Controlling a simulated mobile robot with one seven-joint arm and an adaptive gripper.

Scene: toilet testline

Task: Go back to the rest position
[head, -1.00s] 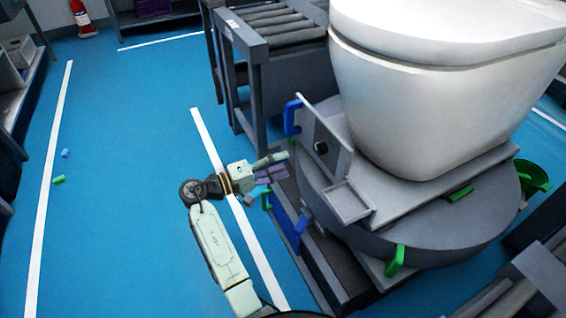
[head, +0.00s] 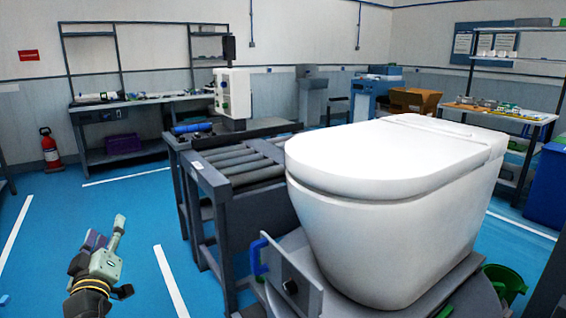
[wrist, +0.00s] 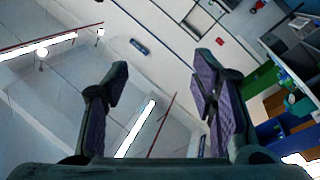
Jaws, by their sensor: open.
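My gripper (head: 106,236) shows at the lower left of the head view, raised over the blue floor and pointing up. In the wrist view its two purple-padded fingers (wrist: 158,88) stand wide apart with nothing between them. The wrist view looks up at the ceiling and lamps. The gripper is apart from the white toilet (head: 390,210), which sits on a grey turntable stand at the right of the head view.
A roller conveyor (head: 240,165) stands left of the toilet. A blue handle (head: 257,255) juts from the stand's plate. A fire extinguisher (head: 50,150) and a workbench (head: 140,104) are at the back left. The blue floor (head: 60,215) around the gripper is clear.

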